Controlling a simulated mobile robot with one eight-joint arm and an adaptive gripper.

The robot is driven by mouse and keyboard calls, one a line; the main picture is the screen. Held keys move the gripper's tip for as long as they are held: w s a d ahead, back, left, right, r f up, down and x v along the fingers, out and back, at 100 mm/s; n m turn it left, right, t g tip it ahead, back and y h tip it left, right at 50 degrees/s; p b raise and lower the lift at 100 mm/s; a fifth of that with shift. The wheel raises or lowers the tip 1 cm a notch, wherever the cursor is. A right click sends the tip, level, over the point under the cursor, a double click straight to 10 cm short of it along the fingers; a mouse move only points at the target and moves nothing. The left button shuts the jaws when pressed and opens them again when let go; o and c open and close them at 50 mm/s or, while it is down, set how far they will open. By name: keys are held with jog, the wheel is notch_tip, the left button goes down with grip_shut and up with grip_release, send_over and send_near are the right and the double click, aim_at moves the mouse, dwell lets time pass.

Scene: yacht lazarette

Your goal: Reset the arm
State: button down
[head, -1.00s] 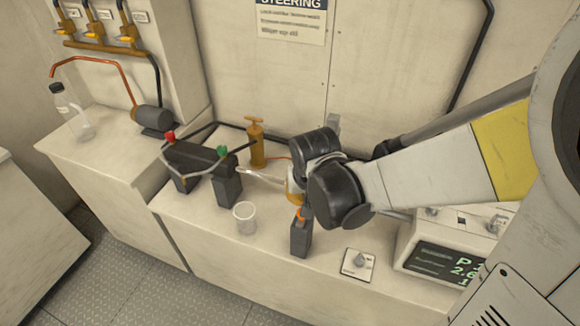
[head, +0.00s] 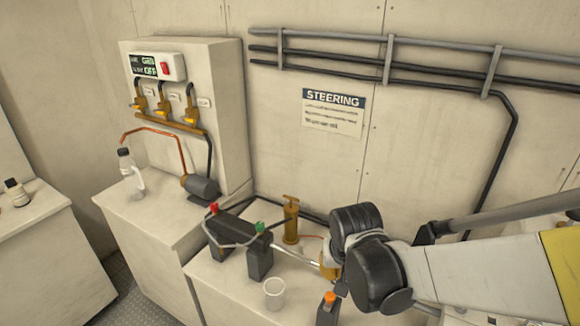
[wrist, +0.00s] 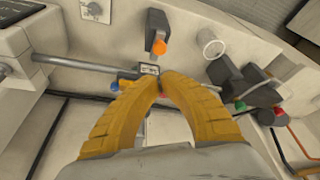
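My arm reaches in from the right of the head view, its dark wrist joints (head: 368,260) above the bench. Only a bit of my yellow gripper (head: 328,264) shows there, beside the wrist. In the wrist view my gripper's (wrist: 160,78) two yellow fingers curve together and their tips appear to meet. I see nothing clearly held between them. A small grey box with a display (wrist: 148,69) sits just beyond the tips; whether they touch it I cannot tell.
A grey rod (wrist: 85,64) crosses the wrist view. A bottle (head: 130,172) stands farther left.

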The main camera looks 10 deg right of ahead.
jog(key=s+d+r+n+t+b, duration=0.1)
jog(key=s+d+r+t+b, duration=0.1)
jog(key=s+b, duration=0.5)
jog(key=s+r+t, duration=0.1)
jog(key=s+r, duration=0.1)
jog(key=s, duration=0.2)
jog(key=shift+s+n+y, duration=0.25)
jog(key=shift+n+y, duration=0.05)
jog(key=shift+n, duration=0.1)
dwell(0.3)
